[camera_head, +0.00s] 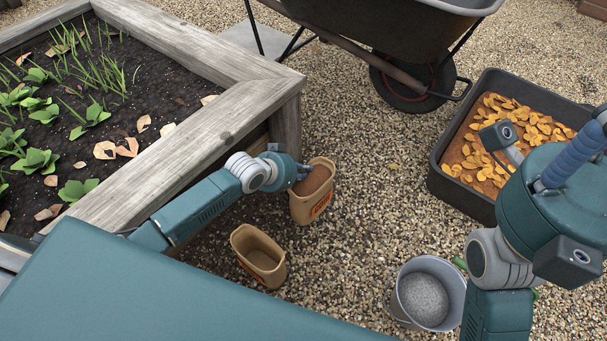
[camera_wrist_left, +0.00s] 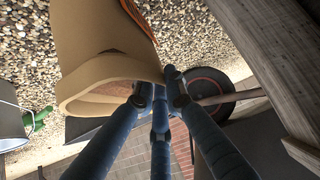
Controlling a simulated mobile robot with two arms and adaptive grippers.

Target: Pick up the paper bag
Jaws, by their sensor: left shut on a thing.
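A tan paper bag (camera_head: 311,204) with an orange label and brown contents is upright beside the corner of the raised bed. It also fills the upper left of the left wrist view (camera_wrist_left: 95,35). My left gripper (camera_head: 302,172) is shut on the bag's rim; its dark blue fingers (camera_wrist_left: 160,100) meet the rim in the left wrist view. I cannot tell whether the bag's base touches the gravel. A second tan bag (camera_head: 260,256), open at the top, stands nearer to me. Part of my right gripper (camera_head: 572,162) shows at the right edge; its fingertips are unclear.
The wooden raised bed (camera_head: 190,135) with plants lies left, its edge close to my left arm. A wheelbarrow (camera_head: 390,30) stands behind. A dark tray (camera_head: 440,180) of orange leaves and a grey bucket (camera_head: 400,309) are at right. Gravel between is clear.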

